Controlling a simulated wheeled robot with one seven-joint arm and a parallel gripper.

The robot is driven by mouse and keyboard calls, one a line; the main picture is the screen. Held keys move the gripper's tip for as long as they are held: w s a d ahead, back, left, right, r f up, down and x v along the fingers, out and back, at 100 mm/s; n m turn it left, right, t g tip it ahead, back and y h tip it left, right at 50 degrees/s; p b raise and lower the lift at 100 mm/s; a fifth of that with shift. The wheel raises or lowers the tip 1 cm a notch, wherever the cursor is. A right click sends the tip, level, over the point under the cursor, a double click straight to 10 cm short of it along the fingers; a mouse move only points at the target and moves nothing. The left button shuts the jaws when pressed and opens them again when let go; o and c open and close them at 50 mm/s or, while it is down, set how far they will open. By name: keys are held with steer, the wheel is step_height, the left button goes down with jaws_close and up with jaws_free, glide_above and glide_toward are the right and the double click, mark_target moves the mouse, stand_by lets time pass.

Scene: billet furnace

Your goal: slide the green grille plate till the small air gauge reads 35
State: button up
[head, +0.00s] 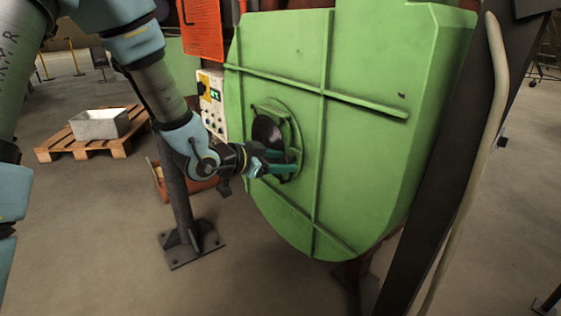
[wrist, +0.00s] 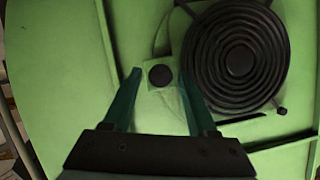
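The green grille plate (wrist: 165,98) is on the face of the large green door, beside a round black grille of concentric rings (wrist: 235,55). A short black knob (wrist: 160,75) stands on the plate. My gripper (wrist: 159,73) is open, its two teal fingers on either side of the knob with gaps showing; I cannot tell how deep they reach. In the head view my gripper (head: 292,163) is at the door, just below and right of the black grille (head: 267,132), and hides part of the plate. I cannot make out the small air gauge in either view.
The ribbed green door (head: 365,60) fills the middle. A control panel (head: 212,100) with a lit display is at its left edge. A dark post (head: 178,200) stands below my arm. A pallet (head: 95,145) holds a grey bin (head: 98,124). A dark beam rises at right.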

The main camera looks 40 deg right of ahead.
jaws_close()
stand_by(1.2)
